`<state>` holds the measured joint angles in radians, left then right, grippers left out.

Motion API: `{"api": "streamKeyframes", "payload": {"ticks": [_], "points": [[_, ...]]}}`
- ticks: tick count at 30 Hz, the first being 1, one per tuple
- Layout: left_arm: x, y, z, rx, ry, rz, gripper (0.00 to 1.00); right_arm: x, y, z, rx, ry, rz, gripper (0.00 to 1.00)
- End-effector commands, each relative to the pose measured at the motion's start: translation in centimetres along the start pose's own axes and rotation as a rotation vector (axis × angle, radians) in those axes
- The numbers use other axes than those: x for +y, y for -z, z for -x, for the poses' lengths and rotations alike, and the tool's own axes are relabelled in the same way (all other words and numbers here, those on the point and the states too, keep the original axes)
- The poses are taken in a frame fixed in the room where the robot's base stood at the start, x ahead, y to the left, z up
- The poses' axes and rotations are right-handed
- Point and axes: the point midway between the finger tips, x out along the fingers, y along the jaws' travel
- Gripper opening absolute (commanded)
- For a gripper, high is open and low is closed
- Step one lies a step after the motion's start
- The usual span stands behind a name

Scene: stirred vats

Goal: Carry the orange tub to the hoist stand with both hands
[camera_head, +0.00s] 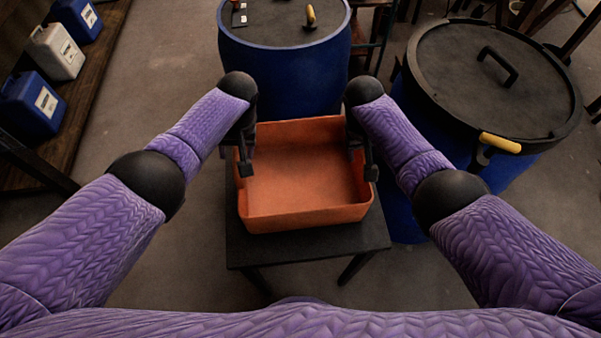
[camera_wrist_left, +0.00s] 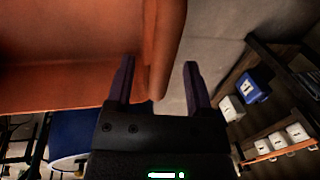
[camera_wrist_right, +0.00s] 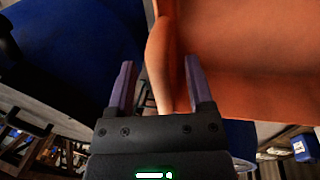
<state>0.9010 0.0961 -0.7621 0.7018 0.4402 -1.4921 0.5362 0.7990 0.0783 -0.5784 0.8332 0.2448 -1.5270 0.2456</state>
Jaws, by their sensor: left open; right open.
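The orange tub (camera_head: 305,215) is empty and sits upright on a small dark table (camera_head: 370,232) in front of me. My left gripper (camera_head: 243,165) is at the tub's left wall, and my right gripper (camera_head: 370,170) is at its right wall. In the left wrist view the open jaws (camera_wrist_left: 158,85) have the tub's wall (camera_wrist_left: 165,50) between or just beside them. In the right wrist view the open jaws (camera_wrist_right: 160,85) stand either side of the tub's wall (camera_wrist_right: 160,60). Whether the fingers touch the tub I cannot tell. I cannot make out which thing is the hoist stand.
A blue vat (camera_head: 285,75) with a dark lid stands just behind the tub. A larger blue vat (camera_head: 520,165) with a black lid (camera_head: 450,70) and a yellow-handled fitting (camera_head: 500,142) is close on the right. Jugs (camera_head: 57,50) stand on a wooden shelf at left. Floor (camera_head: 160,70) is clear between.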

Motion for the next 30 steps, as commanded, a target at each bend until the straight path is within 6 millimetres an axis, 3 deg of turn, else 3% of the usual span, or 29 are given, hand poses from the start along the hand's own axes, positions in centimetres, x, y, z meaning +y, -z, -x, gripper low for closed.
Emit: {"api": "streamKeyframes", "payload": {"ticks": [6, 15, 25, 30], "points": [[0.1, 0.0, -1.8, -0.001, -0.001, 0.000, 0.67, 0.0, 0.0, -1.8, 0.000, 0.000, 0.000, 0.67], [0.0, 0.0, -2.0, 0.001, -0.001, -0.001, 0.67, 0.0, 0.0, -2.0, 0.002, 0.000, 0.000, 0.67], [0.0, 0.0, -2.0, 0.001, 0.000, 0.000, 0.00, 0.0, 0.0, -2.0, 0.001, 0.000, 0.000, 0.00], [0.0, 0.0, -2.0, 0.001, 0.000, 0.000, 0.00, 0.0, 0.0, -2.0, 0.001, 0.000, 0.000, 0.00]]}}
